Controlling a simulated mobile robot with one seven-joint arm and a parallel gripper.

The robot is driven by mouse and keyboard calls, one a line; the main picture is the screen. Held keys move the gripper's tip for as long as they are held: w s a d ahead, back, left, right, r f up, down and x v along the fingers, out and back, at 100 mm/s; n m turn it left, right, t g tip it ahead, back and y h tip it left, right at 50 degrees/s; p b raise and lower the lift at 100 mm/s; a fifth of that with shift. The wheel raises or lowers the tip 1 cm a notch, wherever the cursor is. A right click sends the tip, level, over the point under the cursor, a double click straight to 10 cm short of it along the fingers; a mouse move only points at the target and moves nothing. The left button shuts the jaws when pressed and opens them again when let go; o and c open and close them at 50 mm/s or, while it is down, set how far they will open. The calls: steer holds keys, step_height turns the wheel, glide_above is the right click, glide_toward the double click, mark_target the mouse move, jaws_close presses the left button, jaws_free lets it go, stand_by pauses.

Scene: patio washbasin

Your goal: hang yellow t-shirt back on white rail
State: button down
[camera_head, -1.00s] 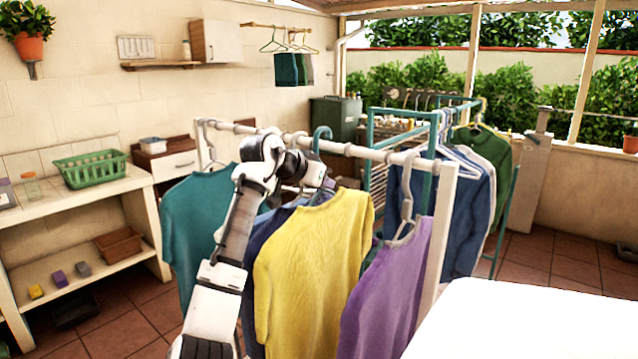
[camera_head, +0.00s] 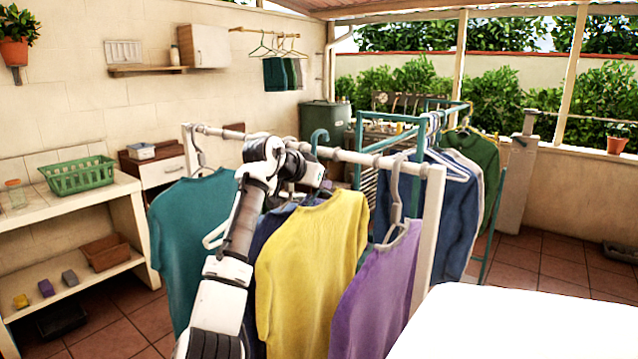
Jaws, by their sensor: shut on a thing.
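The yellow t-shirt (camera_head: 308,270) hangs upright on the near side of the white rail (camera_head: 345,155), between a dark blue garment and a purple shirt. A teal hanger hook (camera_head: 319,138) shows above its collar, at rail height. Whether the hook rests on the rail or stands beside it is hard to tell. My gripper (camera_head: 312,172) is at the rail, just above the shirt's collar and by the hook. It is shut on the hanger of the yellow t-shirt; its fingertips are partly hidden by my wrist.
A teal shirt (camera_head: 185,240) hangs left on the rail, and the purple shirt (camera_head: 375,290) hangs close on the right. A teal rack (camera_head: 415,150) with blue and green garments stands behind. A white surface (camera_head: 510,325) fills the lower right. A shelf with a green basket (camera_head: 78,175) is at left.

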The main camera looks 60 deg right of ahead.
steer(key=shift+f, duration=0.1)
steer(key=shift+f+b, duration=0.55)
steer(key=shift+f, duration=0.65)
steer(key=c, duration=1.3)
jaws_free()
steer(key=shift+a+f, duration=0.15)
steer(key=shift+a, duration=0.1)
steer(key=a+b, duration=0.2)
steer(key=a, duration=0.2)
steer(key=a+b, duration=0.1)
steer(key=a, duration=0.2)
steer(key=a+b, duration=0.2)
steer(key=a, duration=0.2)
steer(key=shift+w+a+b, duration=0.3)
steer(key=shift+w+b, duration=0.05)
